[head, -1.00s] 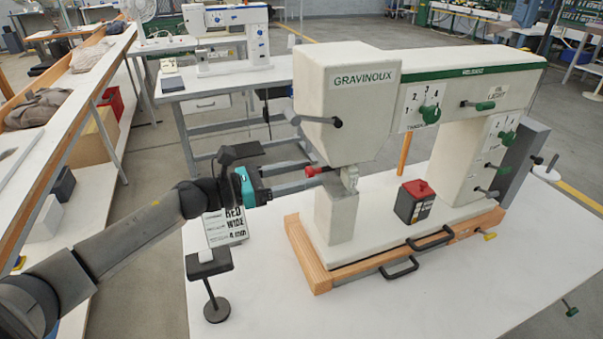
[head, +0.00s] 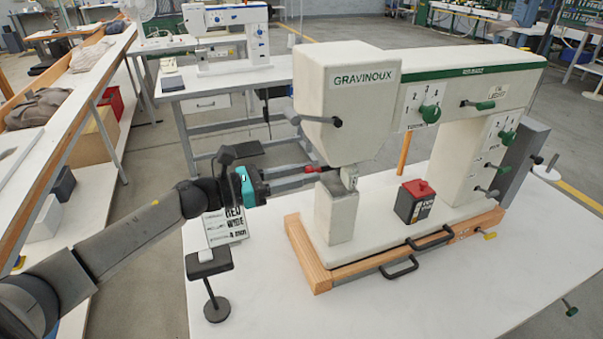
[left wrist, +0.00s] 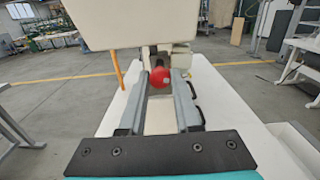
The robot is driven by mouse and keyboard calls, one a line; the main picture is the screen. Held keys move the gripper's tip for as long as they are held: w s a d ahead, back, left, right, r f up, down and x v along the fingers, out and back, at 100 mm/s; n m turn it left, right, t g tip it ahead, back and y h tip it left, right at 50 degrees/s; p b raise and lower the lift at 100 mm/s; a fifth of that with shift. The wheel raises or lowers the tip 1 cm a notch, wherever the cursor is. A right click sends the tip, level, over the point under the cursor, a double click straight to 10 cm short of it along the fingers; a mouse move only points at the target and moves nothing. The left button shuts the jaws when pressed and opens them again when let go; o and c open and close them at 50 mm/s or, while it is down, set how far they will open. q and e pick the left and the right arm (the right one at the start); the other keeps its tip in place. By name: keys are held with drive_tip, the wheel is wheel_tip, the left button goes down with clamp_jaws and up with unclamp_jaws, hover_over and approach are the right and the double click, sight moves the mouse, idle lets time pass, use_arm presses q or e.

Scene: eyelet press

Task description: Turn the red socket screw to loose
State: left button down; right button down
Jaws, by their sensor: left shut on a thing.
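The red socket screw (head: 311,169) shows as a small red knob on the front of the press, under its white head (head: 345,100). My left gripper (head: 306,175) reaches it from the left, with its teal body and grey fingers level. In the left wrist view the red screw (left wrist: 160,77) shows as a round red end between the far ends of the two fingers (left wrist: 160,90). The left gripper is shut on it. The tips partly hide the screw in the head view. My right gripper is not in view.
A card reading "RED WIDE 4 mm" (head: 226,227) stands behind my left arm, near a small black-topped stand (head: 208,264). A black box with a red top (head: 414,201) sits on the press base.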

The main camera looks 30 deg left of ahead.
use_arm(q)
drive_tip(key=shift+n, duration=0.4)
drive_tip(key=n+p, duration=0.4)
drive_tip(key=n, duration=0.6)
drive_tip(key=shift+r+p, duration=0.15)
drive_tip(key=shift+p, duration=0.2)
drive_tip(key=n+p, duration=0.6)
drive_tip(key=n, duration=1.1)
drive_tip(key=shift+p, duration=0.35)
